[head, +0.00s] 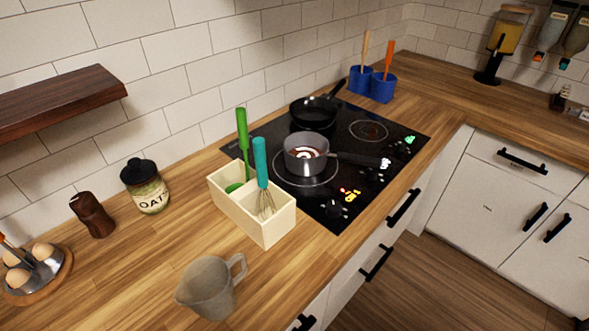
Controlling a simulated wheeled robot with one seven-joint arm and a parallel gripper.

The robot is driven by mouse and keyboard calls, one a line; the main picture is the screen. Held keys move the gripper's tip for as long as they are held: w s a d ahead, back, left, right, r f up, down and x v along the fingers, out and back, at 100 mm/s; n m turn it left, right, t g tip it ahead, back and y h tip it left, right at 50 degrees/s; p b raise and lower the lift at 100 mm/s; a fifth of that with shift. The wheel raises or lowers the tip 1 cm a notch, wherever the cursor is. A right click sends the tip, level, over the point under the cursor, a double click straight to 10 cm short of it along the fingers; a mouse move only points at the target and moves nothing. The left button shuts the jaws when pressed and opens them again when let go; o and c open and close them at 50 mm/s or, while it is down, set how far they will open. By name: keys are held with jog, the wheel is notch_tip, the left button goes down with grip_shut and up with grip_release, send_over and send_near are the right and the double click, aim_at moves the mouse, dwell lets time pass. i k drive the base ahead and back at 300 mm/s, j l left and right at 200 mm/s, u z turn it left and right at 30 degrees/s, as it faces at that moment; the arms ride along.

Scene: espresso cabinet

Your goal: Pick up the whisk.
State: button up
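The whisk (262,165) has a teal handle and a wire head. It stands upright, handle up, in the front right part of a cream divided box (265,226) on the wooden counter. The lower end of its wires is hidden by the box wall. A green-handled utensil (243,140) stands in the same box, in the compartment behind and to the left of the whisk. My gripper is not in view.
A grey jug (208,290) stands in front of the box. Right behind the box is a black cooktop (345,185) with a saucepan (307,156) and a frying pan (312,112). An oats jar (146,187) and brown grinder (93,216) stand left. A dark shelf (60,100) juts out upper left.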

aim_at(259, 142)
jog(key=i+l+u, duration=0.45)
jog(key=l+u, duration=0.25)
jog(key=i+l+u, duration=0.3)
jog(key=l+u, duration=0.35)
